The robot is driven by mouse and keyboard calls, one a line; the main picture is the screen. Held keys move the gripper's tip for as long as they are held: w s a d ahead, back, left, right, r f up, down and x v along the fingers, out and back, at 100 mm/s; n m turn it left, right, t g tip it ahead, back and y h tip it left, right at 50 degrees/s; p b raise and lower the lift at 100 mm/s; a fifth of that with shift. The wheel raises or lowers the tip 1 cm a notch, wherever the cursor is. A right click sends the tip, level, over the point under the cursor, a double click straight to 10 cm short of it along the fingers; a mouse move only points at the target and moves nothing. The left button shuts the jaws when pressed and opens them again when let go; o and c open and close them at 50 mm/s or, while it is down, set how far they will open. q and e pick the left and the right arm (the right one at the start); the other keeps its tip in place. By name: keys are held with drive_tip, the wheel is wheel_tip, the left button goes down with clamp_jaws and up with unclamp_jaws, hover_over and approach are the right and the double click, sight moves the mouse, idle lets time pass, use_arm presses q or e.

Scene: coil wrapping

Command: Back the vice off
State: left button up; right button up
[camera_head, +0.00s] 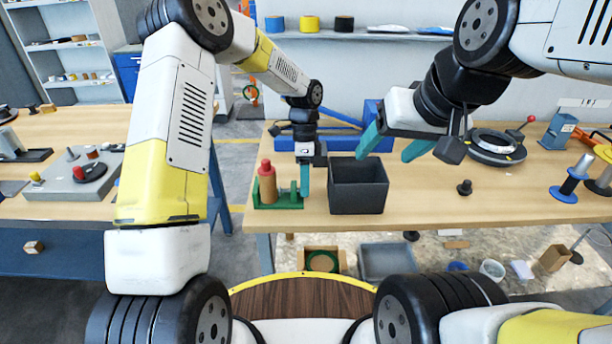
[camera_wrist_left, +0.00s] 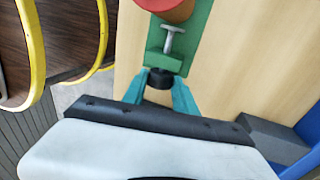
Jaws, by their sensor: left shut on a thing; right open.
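The green vice (camera_head: 290,204) stands on the table left of a black bin. A reddish coil former (camera_head: 266,183) stands upright in it, and its red end shows at the top of the left wrist view (camera_wrist_left: 172,10). In that view the vice (camera_wrist_left: 190,52) has a grey screw (camera_wrist_left: 170,42) with a crossbar and a black knob (camera_wrist_left: 159,79) at the near end. My left gripper (camera_head: 305,181) points down at the vice's right end, its teal fingers (camera_wrist_left: 160,88) shut on the knob. My right gripper (camera_head: 394,146) is open and empty above the table, right of the bin.
The black bin (camera_head: 358,190) stands close beside my left gripper. A dark ring-shaped fixture (camera_head: 494,148) and a small black knob-like part (camera_head: 464,187) lie to the right. Blue and silver spools (camera_head: 570,185) stand at the far right. The table between is clear.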

use_arm(q)
drive_tip(key=shift+s+t, duration=0.2)
drive_tip(key=shift+t, duration=1)
drive_tip(key=t, duration=0.1)
drive_tip(key=s+t, duration=0.1)
drive_tip(key=shift+t, duration=0.3)
drive_tip(key=shift+w+t, duration=0.1)
drive_tip(key=shift+t, duration=0.4)
drive_tip(key=shift+a, duration=0.1)
drive_tip(key=o, duration=0.8)
